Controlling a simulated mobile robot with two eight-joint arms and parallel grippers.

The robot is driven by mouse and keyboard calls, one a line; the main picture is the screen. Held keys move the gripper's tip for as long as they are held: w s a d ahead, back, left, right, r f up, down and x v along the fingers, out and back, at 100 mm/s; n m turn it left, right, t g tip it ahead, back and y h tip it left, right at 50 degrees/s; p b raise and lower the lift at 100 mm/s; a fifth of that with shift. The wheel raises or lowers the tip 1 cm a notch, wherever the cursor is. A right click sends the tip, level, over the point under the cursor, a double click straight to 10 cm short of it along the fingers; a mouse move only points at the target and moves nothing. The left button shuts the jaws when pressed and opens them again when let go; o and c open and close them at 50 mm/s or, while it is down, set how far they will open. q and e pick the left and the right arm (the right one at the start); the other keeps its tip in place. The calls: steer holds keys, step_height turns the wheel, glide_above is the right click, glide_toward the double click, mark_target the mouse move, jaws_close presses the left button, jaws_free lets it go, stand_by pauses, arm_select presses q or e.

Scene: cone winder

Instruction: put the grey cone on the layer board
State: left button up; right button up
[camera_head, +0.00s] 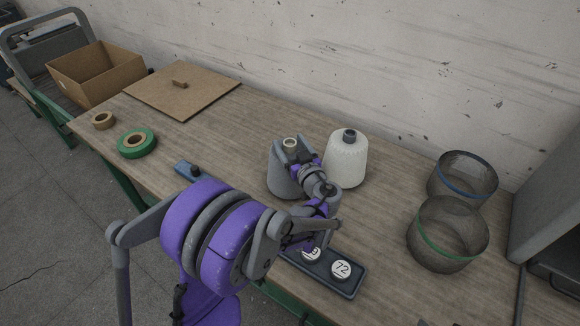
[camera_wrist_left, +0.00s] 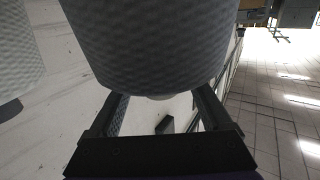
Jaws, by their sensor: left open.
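The grey cone (camera_head: 281,180) stands upright on the table, with a tan tube end at its top. My left gripper (camera_head: 294,155) is at the upper part of this cone, open, and its wrist hides the cone's right side. In the left wrist view the grey cone (camera_wrist_left: 150,45) fills the space ahead of and between the two spread fingers (camera_wrist_left: 165,112); contact cannot be told. My right gripper is not in view.
A white cone (camera_head: 346,162) stands close right of the grey one and also shows in the wrist view (camera_wrist_left: 15,55). Tape rolls (camera_head: 137,144), a cardboard box (camera_head: 97,75), mesh baskets (camera_head: 448,232), and a dark tray (camera_head: 350,287) with round labels surround. Table between cone and board is mostly clear.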

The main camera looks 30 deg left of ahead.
arm_select(q)
steer(key=shift+s, duration=0.1)
steer(key=c, duration=0.4)
jaws_close()
stand_by(0.9)
